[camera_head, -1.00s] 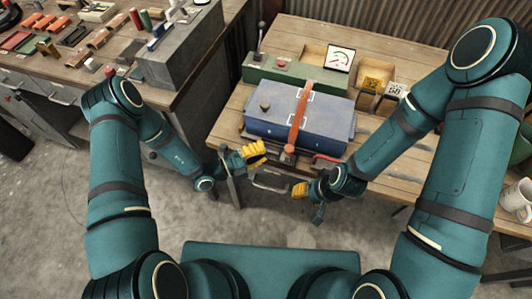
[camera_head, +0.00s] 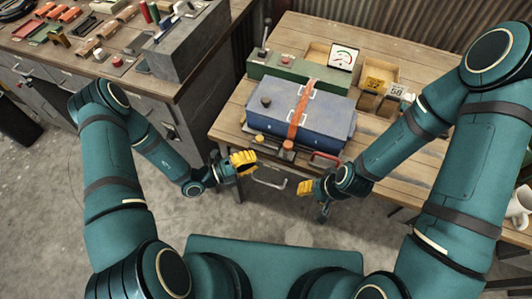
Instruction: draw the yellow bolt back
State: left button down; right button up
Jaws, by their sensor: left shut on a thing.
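A blue lidded case (camera_head: 330,124) with an orange strap (camera_head: 300,112) sits at the front of the wooden workbench. My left gripper (camera_head: 244,162) is at the case's front left, just off the bench edge. Its yellow fingers are shut on the yellow bolt, which they hide almost wholly; I cannot separate the bolt from the fingers. A small orange-topped knob (camera_head: 288,145) stands at the front of the case, to the right of this gripper. My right gripper (camera_head: 305,189) hangs in front of the bench, apart from everything; its opening is too small to tell.
A red handle (camera_head: 326,156) is at the case's front right. A second bench (camera_head: 85,60) with tools is at the left. The floor between is clear.

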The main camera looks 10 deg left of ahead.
pick_arm(q)
jog(key=v, duration=0.4)
jog(key=shift+s+a, duration=0.15)
jog(key=shift+a, duration=0.1)
dwell(0.3)
